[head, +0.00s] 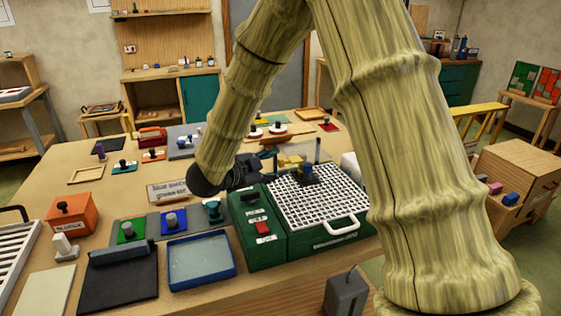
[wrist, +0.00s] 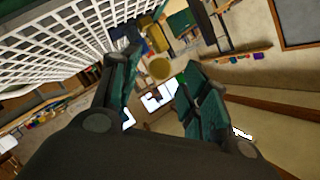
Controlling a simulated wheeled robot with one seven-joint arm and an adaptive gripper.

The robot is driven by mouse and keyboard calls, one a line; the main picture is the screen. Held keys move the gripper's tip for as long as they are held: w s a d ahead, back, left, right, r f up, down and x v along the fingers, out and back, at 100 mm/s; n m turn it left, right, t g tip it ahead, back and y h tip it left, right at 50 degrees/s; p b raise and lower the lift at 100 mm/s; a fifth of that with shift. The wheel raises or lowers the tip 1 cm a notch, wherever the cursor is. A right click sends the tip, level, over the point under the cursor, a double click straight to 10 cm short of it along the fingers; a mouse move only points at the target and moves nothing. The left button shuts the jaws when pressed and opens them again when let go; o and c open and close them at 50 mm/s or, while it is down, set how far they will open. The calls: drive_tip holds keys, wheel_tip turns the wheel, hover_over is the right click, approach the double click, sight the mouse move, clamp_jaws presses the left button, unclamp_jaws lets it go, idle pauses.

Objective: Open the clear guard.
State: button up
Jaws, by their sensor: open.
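A green machine (head: 265,243) with a white grid top (head: 325,210) stands at the table's right side. A dark knob-like part (head: 306,172) rises from the grid. A faint see-through panel, which looks like the clear guard (head: 298,150), shows behind it beside a thin upright post; its edges and whether it is raised are hard to tell. My gripper (head: 262,168) is at the machine's back left, partly hidden by its own dark wrist. In the wrist view my gripper (wrist: 158,64) has its teal fingers spread, with nothing seen held. The grid (wrist: 55,45) lies left of the fingers.
A white handle (head: 341,226) sits at the grid's front edge, and a red switch (head: 263,228) on the machine's left part. A blue tray (head: 201,282), a black pad (head: 117,282) and an orange box (head: 72,216) lie left.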

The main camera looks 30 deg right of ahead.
sight(279, 164)
drive_tip(key=shift+p+x, duration=0.35)
drive_tip(key=shift+x, duration=1.55)
clamp_jaws()
